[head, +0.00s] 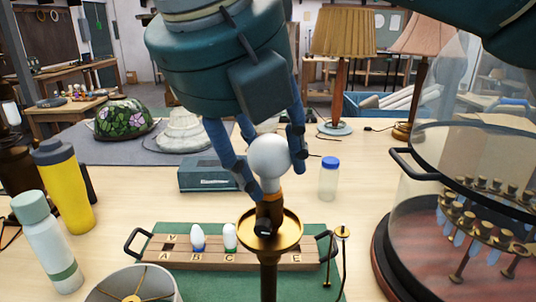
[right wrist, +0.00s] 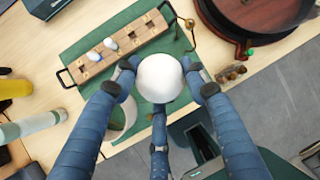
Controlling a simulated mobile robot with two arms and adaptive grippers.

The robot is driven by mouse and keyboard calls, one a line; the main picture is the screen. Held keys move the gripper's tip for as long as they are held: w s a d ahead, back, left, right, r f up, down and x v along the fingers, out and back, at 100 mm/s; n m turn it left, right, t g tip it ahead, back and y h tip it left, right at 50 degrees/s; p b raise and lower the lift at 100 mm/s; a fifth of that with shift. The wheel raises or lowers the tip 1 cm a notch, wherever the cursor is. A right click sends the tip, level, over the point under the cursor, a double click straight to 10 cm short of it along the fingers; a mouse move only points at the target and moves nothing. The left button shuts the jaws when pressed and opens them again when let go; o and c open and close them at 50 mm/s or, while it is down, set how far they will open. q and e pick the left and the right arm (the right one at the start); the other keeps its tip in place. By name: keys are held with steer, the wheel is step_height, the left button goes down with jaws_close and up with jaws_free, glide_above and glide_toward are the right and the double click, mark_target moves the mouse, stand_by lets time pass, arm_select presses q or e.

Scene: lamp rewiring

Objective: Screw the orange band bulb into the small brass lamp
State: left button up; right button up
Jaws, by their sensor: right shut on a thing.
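The orange band bulb (head: 268,155) has a white globe and an orange band at its neck. My right gripper (head: 270,160) is shut on the globe, with fingers around it. The bulb is upright, with its base down at the dark socket of the small brass lamp (head: 283,232), above the round brass dish. I cannot tell how far the base sits in the socket. In the right wrist view the globe (right wrist: 160,77) sits between the fingers and hides the socket. My left gripper is not in view.
Behind the lamp a wooden bulb rack (head: 297,257) on a green mat (head: 210,285) holds a blue-band bulb (head: 197,237) and a green-band bulb (head: 230,236). A glass dome (head: 425,220) stands at right, bottles (head: 65,185) at left. A blue-capped jar (head: 329,178) is behind.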

steer(key=m+p, duration=0.1)
steer(key=m+g+h+p, duration=0.1)
steer(key=m, duration=0.1)
steer(key=m+h+p, duration=0.1)
steer(key=m+p, duration=0.1)
steer(key=shift+a+r+g, duration=0.2)
steer(key=shift+r+g, duration=0.15)
steer(key=shift+g, duration=0.05)
steer(key=shift+w+a+f+m+g+h+p, duration=0.15)
steer(key=shift+f+m+g+h+p, duration=0.2)
steer(key=shift+m, duration=0.55)
steer(key=shift+c, duration=0.2)
steer(key=shift+o, duration=0.2)
steer(key=shift+r+m+g+p, duration=0.15)
steer(key=shift+m+g+p, duration=0.1)
steer(key=shift+m+p, duration=0.4)
steer(key=shift+d+m+g+p, duration=0.2)
steer(key=shift+m+g+p, duration=0.15)
steer(key=shift+m, duration=0.1)
steer(key=shift+c, duration=0.2)
steer(key=shift+f, duration=0.25)
steer(key=o, duration=1.3)
steer(key=shift+c, duration=0.2)
